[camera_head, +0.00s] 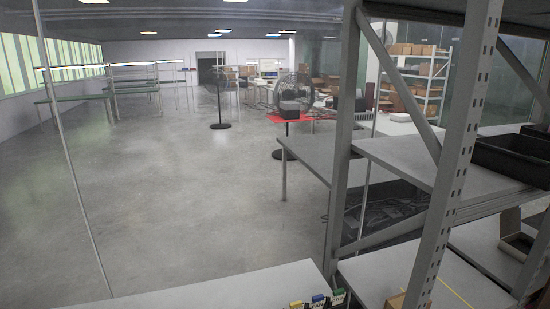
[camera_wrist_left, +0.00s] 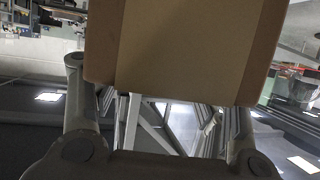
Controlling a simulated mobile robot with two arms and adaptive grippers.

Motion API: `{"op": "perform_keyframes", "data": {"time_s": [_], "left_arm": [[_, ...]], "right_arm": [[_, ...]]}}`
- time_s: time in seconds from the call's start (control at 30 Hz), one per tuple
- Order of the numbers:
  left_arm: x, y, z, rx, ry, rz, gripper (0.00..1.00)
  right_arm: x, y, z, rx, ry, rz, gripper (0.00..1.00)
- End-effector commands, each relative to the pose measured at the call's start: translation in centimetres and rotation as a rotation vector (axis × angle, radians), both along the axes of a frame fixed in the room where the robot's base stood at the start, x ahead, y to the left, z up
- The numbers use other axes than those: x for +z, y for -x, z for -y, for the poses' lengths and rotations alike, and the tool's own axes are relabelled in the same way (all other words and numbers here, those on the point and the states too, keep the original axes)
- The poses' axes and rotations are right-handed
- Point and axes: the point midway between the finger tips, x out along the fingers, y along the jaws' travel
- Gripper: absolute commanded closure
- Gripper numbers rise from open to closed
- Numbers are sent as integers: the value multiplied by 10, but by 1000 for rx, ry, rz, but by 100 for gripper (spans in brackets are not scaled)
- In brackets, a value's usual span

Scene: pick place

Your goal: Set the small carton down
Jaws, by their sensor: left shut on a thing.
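The small carton (camera_wrist_left: 185,50) is a plain brown box with a paler broad middle band. It fills the upper middle of the left wrist view, and its top runs out of that picture. My left gripper (camera_wrist_left: 160,105) is shut on it, with one finger at each side of the carton. No surface shows touching the carton in this view. Neither gripper shows in the head view, and my right gripper is in no view.
A grey metal rack with shelves (camera_head: 390,152) stands close on the right, its slotted upright (camera_head: 455,160) in front. A black bin (camera_head: 515,158) and an open box (camera_head: 517,243) sit on it. A pale surface (camera_head: 225,288) with small coloured items (camera_head: 318,301) lies below. Open floor (camera_head: 170,190) spreads left.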

Motion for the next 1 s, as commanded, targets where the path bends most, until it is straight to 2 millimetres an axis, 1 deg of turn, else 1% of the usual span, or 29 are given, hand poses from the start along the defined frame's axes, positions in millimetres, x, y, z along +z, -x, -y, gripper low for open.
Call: {"op": "perform_keyframes", "data": {"time_s": [0.03, 0.2, 0.3, 0.43, 0.6, 1.0], "left_arm": [[-3, 0, -11, 15, 1, 0, 92], [1, 2, -46, 55, 2, 0, 92], [3, 5, -64, 75, 2, 1, 92], [6, 8, -81, 94, 2, 2, 92], [9, 11, -92, 108, 2, 3, 92], [14, 9, -95, 113, 5, 21, 92]], "right_arm": [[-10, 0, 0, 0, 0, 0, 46], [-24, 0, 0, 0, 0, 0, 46], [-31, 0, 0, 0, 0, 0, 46], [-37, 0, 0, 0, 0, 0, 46], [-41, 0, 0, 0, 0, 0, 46], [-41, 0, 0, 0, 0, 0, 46]]}}
